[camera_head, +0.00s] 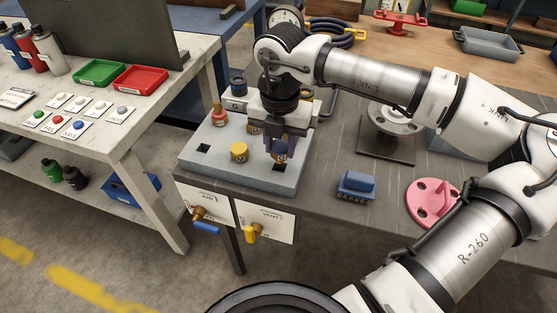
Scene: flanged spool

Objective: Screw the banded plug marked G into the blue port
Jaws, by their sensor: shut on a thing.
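My gripper (280,148) points down over the right part of a grey block (222,168) on the dark bench. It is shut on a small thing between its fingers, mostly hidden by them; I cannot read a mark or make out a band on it. A yellow round plug with a letter on top (238,151) stands on the block, left of my gripper. A red plug with a narrow upper part (218,114) and a dark-topped plug (238,88) stand farther back. Another yellow piece (253,128) is partly hidden behind my gripper. I cannot make out the blue port.
Two valves, with a blue handle (206,227) and a yellow handle (250,234), stick out from the bench front. A blue brush (357,186), a pink flanged part (432,202) and a grey flanged spool (396,118) lie to the right. A side table (140,125) stands left across a gap.

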